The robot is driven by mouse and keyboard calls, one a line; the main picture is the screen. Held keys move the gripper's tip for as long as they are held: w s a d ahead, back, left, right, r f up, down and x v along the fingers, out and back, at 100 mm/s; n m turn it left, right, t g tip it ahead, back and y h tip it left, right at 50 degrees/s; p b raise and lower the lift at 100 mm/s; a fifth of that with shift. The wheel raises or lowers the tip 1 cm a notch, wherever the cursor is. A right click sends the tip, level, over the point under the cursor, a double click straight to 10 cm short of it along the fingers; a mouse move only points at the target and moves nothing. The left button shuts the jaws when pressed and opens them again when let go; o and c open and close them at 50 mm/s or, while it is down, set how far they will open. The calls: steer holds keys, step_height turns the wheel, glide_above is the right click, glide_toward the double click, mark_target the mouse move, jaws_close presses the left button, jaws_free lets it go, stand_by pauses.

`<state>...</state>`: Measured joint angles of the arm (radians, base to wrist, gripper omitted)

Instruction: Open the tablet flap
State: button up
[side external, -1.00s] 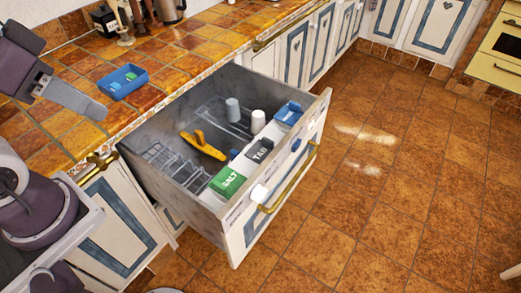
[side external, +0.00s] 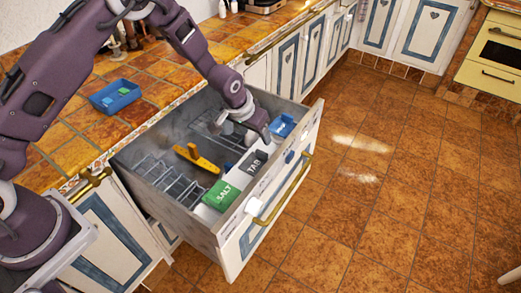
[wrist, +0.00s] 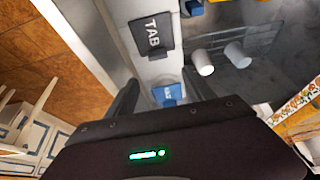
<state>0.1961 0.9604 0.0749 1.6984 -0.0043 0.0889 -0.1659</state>
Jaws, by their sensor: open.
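The dark grey flap marked TAB (side external: 252,162) is on the inner front edge of the pulled-out drawer (side external: 228,228). It appears to lie flat, and its label shows in the wrist view (wrist: 152,33). A green flap marked SALT (side external: 221,195) is on its left, and a blue part (side external: 283,125) is on its right. My gripper (side external: 262,138) is low over the drawer's front edge, near the TAB flap and the blue part. In the wrist view my gripper (wrist: 158,92) has its fingers apart, with the blue part between them and the TAB flap ahead. Contact cannot be seen.
Two white cups (wrist: 203,62) (wrist: 238,54) are beside the flaps inside the drawer. A yellow bar (side external: 197,158) and wire racks (side external: 170,182) lie in the drawer. A blue tray with small blocks (side external: 103,107) is on the tiled counter. The floor in front is clear.

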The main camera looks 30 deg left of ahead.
mark_target(262, 152)
steer(key=x, duration=0.6)
steer(key=s+x, duration=0.1)
steer(key=x, duration=0.3)
steer(key=shift+d+f, duration=0.1)
steer(key=shift+f, duration=0.1)
jaws_close()
